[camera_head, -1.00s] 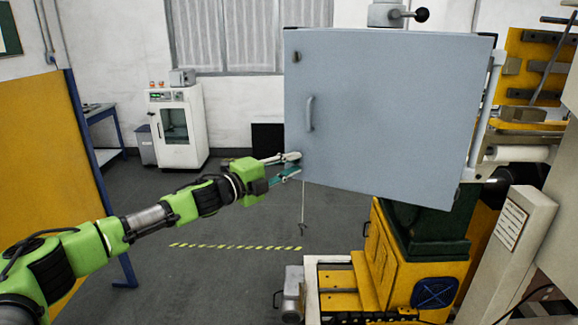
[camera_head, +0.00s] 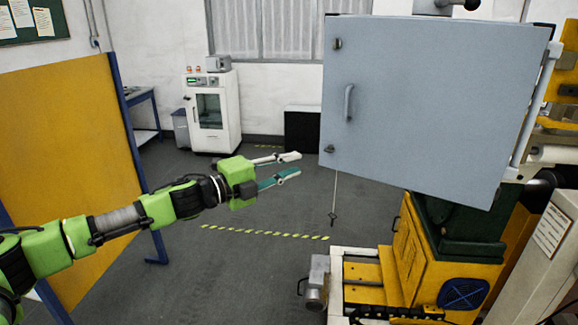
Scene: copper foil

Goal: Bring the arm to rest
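My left arm comes in from the left and reaches toward the middle of the view. My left gripper (camera_head: 287,168) is open and empty. Its fingers point right, in front of the open floor and apart from the grey cabinet door in the picture. The grey door (camera_head: 430,110) has a handle (camera_head: 348,103) and two small latches near its left edge. A key or small hook hangs on a cord (camera_head: 334,200) from the lower latch. My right gripper does not show.
A yellow and green machine (camera_head: 430,250) stands below the door at the right. A yellow panel (camera_head: 75,160) with a blue frame stands at the left, behind my arm. A white cabinet machine (camera_head: 212,112) stands at the back wall. The grey floor (camera_head: 250,270) in the middle is clear.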

